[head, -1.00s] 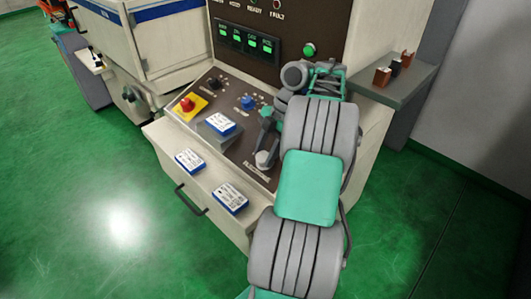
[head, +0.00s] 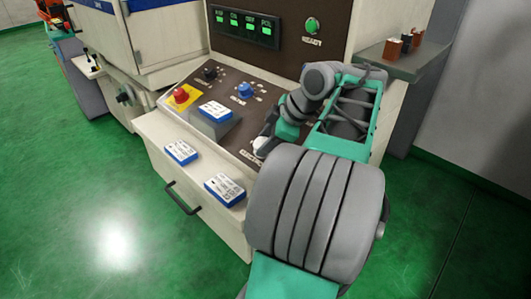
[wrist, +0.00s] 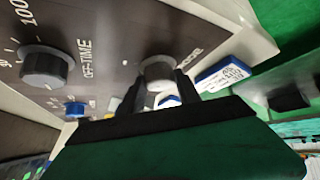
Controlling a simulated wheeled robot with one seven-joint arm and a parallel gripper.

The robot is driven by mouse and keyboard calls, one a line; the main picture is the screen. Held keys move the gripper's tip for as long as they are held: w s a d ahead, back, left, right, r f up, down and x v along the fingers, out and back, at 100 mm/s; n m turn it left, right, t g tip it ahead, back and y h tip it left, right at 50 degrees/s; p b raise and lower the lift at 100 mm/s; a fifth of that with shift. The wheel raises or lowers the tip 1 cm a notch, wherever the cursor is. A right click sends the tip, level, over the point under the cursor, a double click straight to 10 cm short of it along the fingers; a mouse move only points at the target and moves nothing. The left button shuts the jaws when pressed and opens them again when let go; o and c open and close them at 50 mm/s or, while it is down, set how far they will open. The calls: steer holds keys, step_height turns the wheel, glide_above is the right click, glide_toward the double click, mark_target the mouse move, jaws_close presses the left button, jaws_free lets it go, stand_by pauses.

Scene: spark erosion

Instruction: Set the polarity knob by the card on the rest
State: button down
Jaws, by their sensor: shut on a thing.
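The panel lettering beside this knob is partly hidden, ending in something like "ODE". In the head view my gripper (head: 268,140) is at the panel's lower right, and my arm covers much of that area. A white card with a blue edge (head: 215,109) lies on a grey raised rest (head: 213,127); its print is too small to read.
A black knob (head: 209,73), a blue knob (head: 244,91) and a red button (head: 181,95) are on the panel. Two more cards lie on the front ledge, one left (head: 181,152) and one right (head: 224,189). A dark "OFF-TIME" knob (wrist: 46,66) is near my gripper. A side shelf (head: 408,68) holds small blocks.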

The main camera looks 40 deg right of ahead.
steer(key=m+h+b, duration=0.1)
steer(key=m+b, duration=0.1)
steer(key=b, duration=0.1)
steer(key=m+t+h+b, duration=0.1)
steer(key=m+b, duration=0.1)
steer(key=b, duration=0.1)
steer(key=f+m+t+h+b, duration=0.1)
steer(key=m+h+b, duration=0.1)
steer(key=b, duration=0.1)
steer(key=shift+s+a+b, duration=0.1)
steer(key=shift+a+b, duration=0.25)
steer(key=shift+a, duration=0.05)
steer(key=m+h+b, duration=0.1)
steer(key=m+b, duration=0.1)
steer(key=b, duration=0.1)
steer(key=shift+a+r+h+b, duration=0.1)
steer(key=shift+h+b, duration=0.2)
steer(key=shift+r+m+b, duration=0.1)
steer(key=shift+m+b, duration=0.2)
steer(key=shift+b, duration=0.1)
steer(key=shift+r, duration=0.15)
steer(key=c, duration=0.9)
jaws_free()
steer(key=shift+o, duration=0.2)
